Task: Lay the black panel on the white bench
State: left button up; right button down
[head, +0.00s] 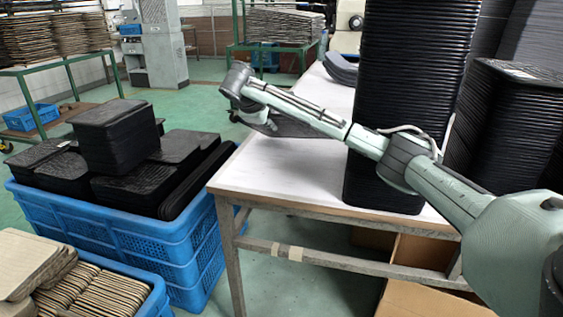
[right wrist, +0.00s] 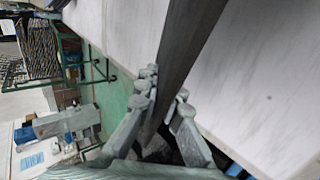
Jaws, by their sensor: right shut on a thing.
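The white bench (head: 233,168) stands in the middle of the head view, its left part bare. My right gripper (head: 262,122) is over the bench's left edge, reached in from the right. It is shut on the edge of a thin black panel (head: 297,127), which extends right from the fingers, partly behind my arm. In the right wrist view the panel (right wrist: 192,45) runs edge-on between the two fingers (right wrist: 166,98), with the pale bench top (right wrist: 262,85) beside it. Whether the panel touches the bench I cannot tell. My left gripper is not in view.
A tall stack of black panels (head: 412,75) stands on the bench behind my right arm. Blue crates (head: 128,240) with black panels (head: 117,138) stand left of the bench. Another blue crate (head: 157,300) holds brown panels at lower left.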

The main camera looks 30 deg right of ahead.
jog(key=c, duration=1.9)
grip_release()
jog(key=shift+o, duration=0.2)
jog(key=shift+r, duration=0.1)
jog(key=shift+s+a+r, duration=0.15)
jog(key=shift+a+r, duration=0.1)
jog(key=shift+a, duration=0.05)
jog(key=v, duration=0.7)
jog(key=shift+s+r, duration=0.1)
jog(key=shift+r, duration=0.05)
